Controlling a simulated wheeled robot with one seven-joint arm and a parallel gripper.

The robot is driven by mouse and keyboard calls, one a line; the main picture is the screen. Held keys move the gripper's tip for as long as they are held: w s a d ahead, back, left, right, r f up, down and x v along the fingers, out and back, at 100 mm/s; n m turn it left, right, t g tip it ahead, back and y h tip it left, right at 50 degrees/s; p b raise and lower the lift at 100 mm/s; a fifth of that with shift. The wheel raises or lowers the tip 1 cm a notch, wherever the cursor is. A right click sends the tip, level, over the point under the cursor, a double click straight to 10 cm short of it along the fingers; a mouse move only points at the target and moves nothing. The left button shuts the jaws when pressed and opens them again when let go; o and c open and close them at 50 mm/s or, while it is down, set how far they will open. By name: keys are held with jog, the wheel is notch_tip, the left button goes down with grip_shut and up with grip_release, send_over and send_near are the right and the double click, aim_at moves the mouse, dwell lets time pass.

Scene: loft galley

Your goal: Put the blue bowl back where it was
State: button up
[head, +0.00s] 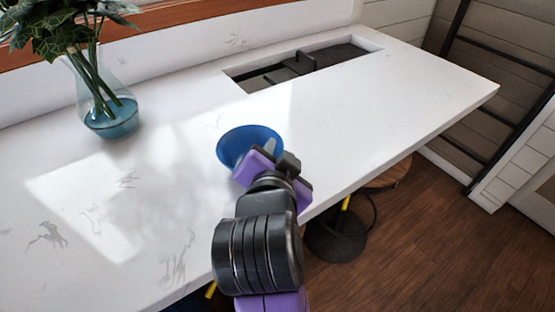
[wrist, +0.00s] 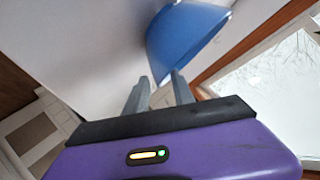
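The blue bowl (head: 240,142) is on or just above the white counter, near its front edge. It shows as a blue oval, and my arm hides its lower right part. My gripper (head: 262,158) reaches to its near right side. In the wrist view the bowl (wrist: 188,42) is close ahead, and part of its edge comes down between the two grey fingers of my gripper (wrist: 159,78). The fingers stand apart with a gap around that edge. I cannot tell whether either finger touches the bowl.
A glass vase (head: 110,115) with leafy stems stands at the left back of the white counter (head: 380,115). A dark recessed hob or sink (head: 300,68) is at the back. A stool (head: 335,232) stands below the right edge. The counter between is clear.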

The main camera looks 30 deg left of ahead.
jog(key=v, duration=1.2)
jog(key=s+d+f+n+t+h, duration=0.1)
jog(key=d+f+n+h, duration=0.15)
jog(key=d+f, duration=1.7)
jog(key=s+d+r+m+t+h, duration=0.1)
jog(key=s+d+h, duration=0.3)
jog(key=s+d, duration=1.3)
jog(key=shift+s+d+r+t, duration=0.15)
jog(key=shift+s+r+t, duration=0.25)
jog(key=shift+s, duration=0.55)
jog(key=shift+f, duration=0.15)
